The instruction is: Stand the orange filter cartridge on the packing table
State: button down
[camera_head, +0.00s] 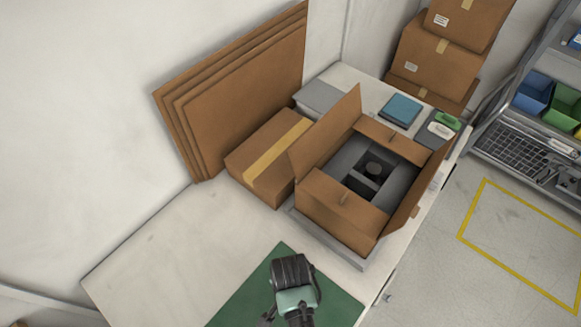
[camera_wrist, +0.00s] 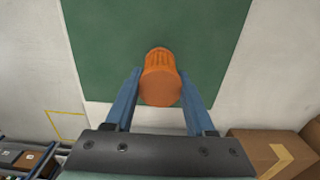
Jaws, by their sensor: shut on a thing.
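The orange filter cartridge (camera_wrist: 160,78) is in the wrist view, a ribbed cylinder with a smooth round end turned toward the camera. My gripper (camera_wrist: 160,92) is shut on it, with one blue finger on each side. The green mat (camera_wrist: 95,30) on the packing table (camera_wrist: 228,75) lies behind it; I cannot tell whether the cartridge touches the mat. In the head view my gripper (camera_head: 293,280) is over the green mat (camera_head: 340,305) at the front of the packing table (camera_head: 165,245). The cartridge is hidden there behind my wrist.
An open cardboard box (camera_head: 340,205) with dark contents stands on the table beyond the mat. A taped box (camera_head: 255,165) and leaning cardboard sheets (camera_head: 235,95) are to its left. A blue item (camera_head: 402,110) lies at the back. The table left of the mat is clear.

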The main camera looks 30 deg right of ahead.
jog(key=shift+w+f, duration=0.1)
jog(key=shift+f, duration=1)
jog(key=shift+f, duration=0.2)
jog(key=shift+c, duration=1.2)
grip_release()
jog(key=shift+r, duration=0.2)
notch_tip(320, 180, up, 12)
jog(key=shift+r, duration=0.1)
